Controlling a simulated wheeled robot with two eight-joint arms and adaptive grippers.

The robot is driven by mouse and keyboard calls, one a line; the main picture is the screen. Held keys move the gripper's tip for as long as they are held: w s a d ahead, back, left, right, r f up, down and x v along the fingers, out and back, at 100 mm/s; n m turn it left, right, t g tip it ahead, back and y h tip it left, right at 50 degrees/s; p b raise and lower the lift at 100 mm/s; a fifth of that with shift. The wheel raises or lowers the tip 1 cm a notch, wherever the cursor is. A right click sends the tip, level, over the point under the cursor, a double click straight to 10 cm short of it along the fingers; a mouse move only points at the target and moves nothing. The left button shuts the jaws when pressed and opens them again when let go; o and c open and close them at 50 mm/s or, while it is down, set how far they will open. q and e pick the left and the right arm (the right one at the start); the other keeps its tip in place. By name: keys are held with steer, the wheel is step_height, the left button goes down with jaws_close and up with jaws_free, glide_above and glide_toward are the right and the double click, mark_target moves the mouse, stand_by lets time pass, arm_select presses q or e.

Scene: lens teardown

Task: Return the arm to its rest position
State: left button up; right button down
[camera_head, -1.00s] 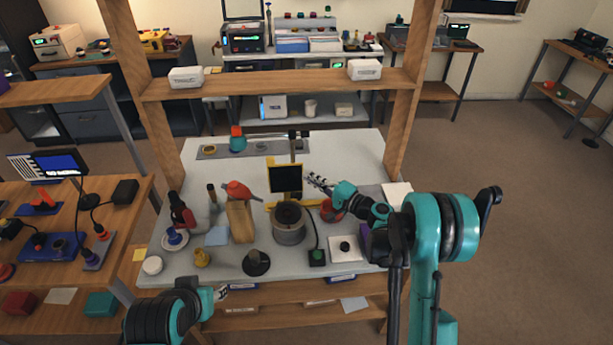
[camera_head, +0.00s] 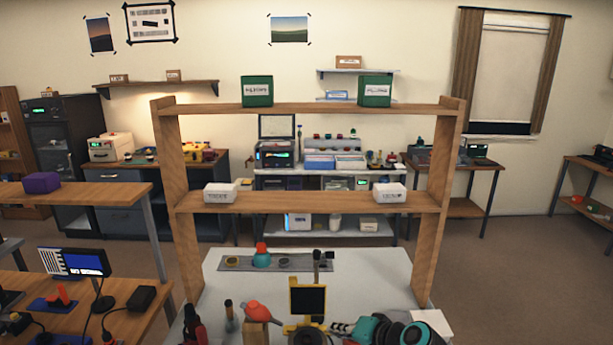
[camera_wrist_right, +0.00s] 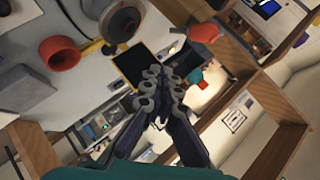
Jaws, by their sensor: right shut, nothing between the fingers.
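My right arm (camera_head: 372,328) shows teal and black at the bottom of the head view, low over the white workbench. Its gripper (camera_head: 340,327) is at the bottom edge, just right of a black panel in a yellow frame (camera_head: 307,299). In the right wrist view the gripper (camera_wrist_right: 158,88) is shut and empty, its grey fingertips together. The yellow-framed panel (camera_wrist_right: 131,60) appears behind and left of the fingertips there; I cannot tell the gap. My left gripper is not in the head view.
The workbench (camera_head: 225,290) has a wooden shelf frame (camera_head: 310,202) over its back. An orange-red item (camera_head: 257,311) and a dark red tool (camera_head: 193,325) stand left of the panel. A red cup (camera_wrist_right: 60,52) shows in the wrist view. The bench front is cut off.

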steer(key=s+d+f+n+h, duration=0.1)
steer(key=s+d, duration=0.4)
steer(key=s, duration=0.6)
steer(key=s+d+f+n+g+h, duration=0.1)
steer(key=s+d+h, duration=0.4)
steer(key=s, duration=0.5)
steer(key=shift+s+d+f+n+h, duration=0.2)
steer(key=shift+s+f+n+h, duration=0.15)
steer(key=shift+f+n+h, duration=0.55)
steer(key=shift+r, duration=0.3)
